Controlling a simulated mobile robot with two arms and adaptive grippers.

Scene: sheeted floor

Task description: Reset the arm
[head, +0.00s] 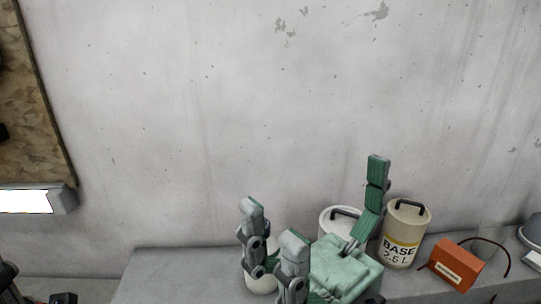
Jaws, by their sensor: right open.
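My right gripper (318,200) is in the lower middle of the head view, in front of a grey bench. It has a green palm and several jointed grey and green fingers that point upward. The fingers are spread apart, and nothing is seen between them. One finger stands tall on the right, and two stand on the left. The palm and fingers hide part of the bench and of the cans behind. My left gripper cannot be made out.
A cream paint can (405,232) marked BASE stands right of my gripper. A white can (336,217) and a pale container (262,284) are partly hidden behind it. An orange box (457,266) sits further right on the bench (180,264). A lit lamp (30,201) is at left.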

